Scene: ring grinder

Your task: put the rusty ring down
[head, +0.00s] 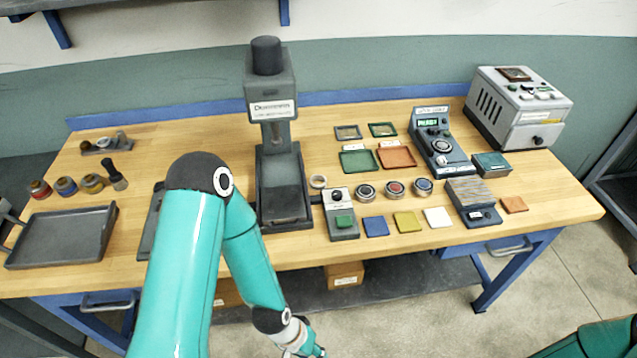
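I cannot make out a rusty ring anywhere in the head view. A small pale ring (318,181) lies on the workbench (340,249) just right of the grey press-like machine (284,190). My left gripper (312,350) is at the bottom edge, in front of and below the bench's front edge. It is small and partly cut off, so I cannot see its opening or anything held. Only a piece of my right arm shows in the bottom right corner; its gripper is out of view.
A green tray (358,161) and a red-orange tray (397,157) lie behind three round colour-centred pieces (395,188). Coloured squares (407,221) line the front. A control box (440,140) and a large grey machine (518,107) stand right. A dark tray (62,237) lies left.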

